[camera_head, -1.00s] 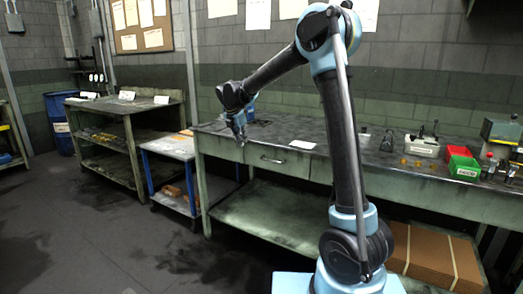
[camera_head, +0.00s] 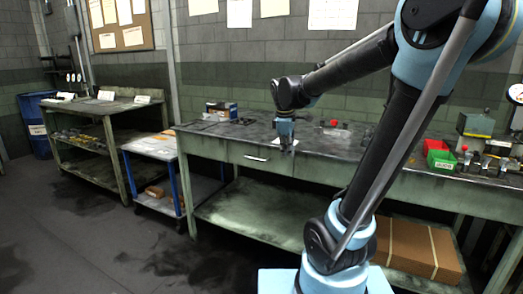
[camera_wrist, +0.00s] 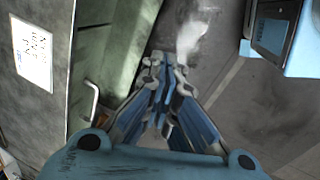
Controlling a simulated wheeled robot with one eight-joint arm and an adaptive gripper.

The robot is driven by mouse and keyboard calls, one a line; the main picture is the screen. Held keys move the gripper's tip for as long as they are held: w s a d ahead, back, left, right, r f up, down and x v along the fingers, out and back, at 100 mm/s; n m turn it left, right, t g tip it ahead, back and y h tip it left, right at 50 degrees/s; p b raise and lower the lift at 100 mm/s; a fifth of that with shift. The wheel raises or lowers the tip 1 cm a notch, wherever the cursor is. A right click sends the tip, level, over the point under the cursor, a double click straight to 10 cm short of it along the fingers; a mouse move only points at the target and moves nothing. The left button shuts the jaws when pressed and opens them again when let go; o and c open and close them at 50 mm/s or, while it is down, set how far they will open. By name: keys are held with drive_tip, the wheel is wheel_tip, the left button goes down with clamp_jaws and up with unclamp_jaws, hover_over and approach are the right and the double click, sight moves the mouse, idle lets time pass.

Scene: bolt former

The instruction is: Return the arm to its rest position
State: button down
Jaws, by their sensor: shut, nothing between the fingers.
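My gripper (camera_head: 287,148) hangs pointing down at the front of the long green workbench (camera_head: 225,137), over or just before its edge. In the wrist view my gripper (camera_wrist: 163,68) has its fingertips together with nothing between them. A white paper label (camera_wrist: 32,52) lies on the bench top at the left of the wrist view. A drawer handle (camera_wrist: 88,103) shows beside the fingers, and the floor is below them. My arm is bent, with its elbow high at the upper right of the head view.
A box (camera_head: 221,111) stands on the bench behind the gripper. Green (camera_head: 441,160) and red (camera_head: 436,146) bins and small parts lie at the right. A cart (camera_head: 152,147) and another bench (camera_head: 88,107) stand left. A brown carton (camera_head: 412,247) is underneath. The floor at front left is clear.

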drive_tip(key=s+d+f+m, duration=0.3)
drive_tip(key=s+f+m, duration=0.1)
drive_tip(key=s, duration=0.3)
drive_tip(key=s+d+f+m, duration=0.3)
drive_tip(key=s+f+m, duration=0.2)
drive_tip(key=s, duration=0.2)
drive_tip(key=s+d+f+m+y, duration=0.1)
drive_tip(key=s+d+f+m, duration=0.2)
drive_tip(key=s, duration=0.4)
drive_tip(key=shift+s+f+m, duration=0.3)
drive_tip(key=shift+f+m, duration=0.6)
drive_tip(key=shift+m, duration=0.2)
drive_tip(key=shift+d, duration=0.1)
